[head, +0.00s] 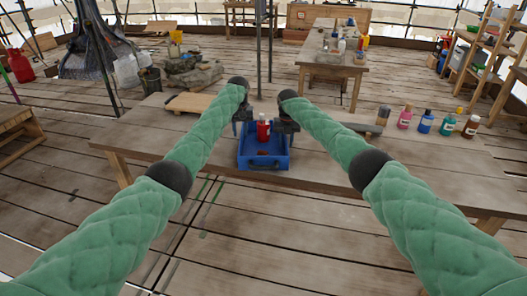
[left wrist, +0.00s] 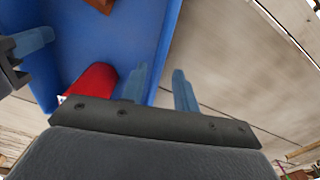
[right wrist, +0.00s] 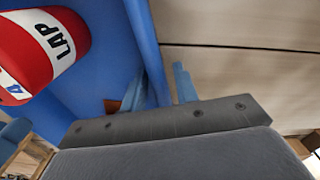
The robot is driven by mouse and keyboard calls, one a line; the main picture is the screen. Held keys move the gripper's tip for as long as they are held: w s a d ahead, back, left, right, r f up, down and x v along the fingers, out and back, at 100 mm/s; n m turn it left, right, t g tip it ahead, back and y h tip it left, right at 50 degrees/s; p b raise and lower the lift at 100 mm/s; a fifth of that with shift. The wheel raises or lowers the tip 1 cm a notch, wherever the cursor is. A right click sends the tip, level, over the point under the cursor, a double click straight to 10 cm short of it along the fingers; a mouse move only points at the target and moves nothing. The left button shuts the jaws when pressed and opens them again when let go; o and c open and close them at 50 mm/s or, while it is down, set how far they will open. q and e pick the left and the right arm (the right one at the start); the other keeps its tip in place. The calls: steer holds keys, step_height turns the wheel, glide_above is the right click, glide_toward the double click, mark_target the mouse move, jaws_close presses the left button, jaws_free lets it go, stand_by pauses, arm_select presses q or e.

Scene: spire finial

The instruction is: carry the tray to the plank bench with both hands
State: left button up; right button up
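The blue tray (head: 263,161) rests on the near wooden table, close to its front edge. It holds a red bottle (head: 263,128) with a white label and a small brown-red piece (right wrist: 112,106). My left gripper (left wrist: 160,85) is at the tray's left wall, one finger inside and one outside, with a gap beside the wall. My right gripper (right wrist: 158,88) straddles the right wall the same way, fingers apart. The bottle stands between the grippers.
Several small bottles (head: 425,121) and a grey block (head: 383,115) are on the table's right side. A wooden board (head: 190,103) lies left of the tray. Shelves stand at right.

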arm_select(q)
step_height(320, 180, up, 6)
steer(key=shift+r, duration=0.15)
arm_select(e)
step_height(320, 180, up, 12)
steer(key=shift+f, duration=0.1)
stand_by(0.5)
steer(key=shift+f, duration=0.1)
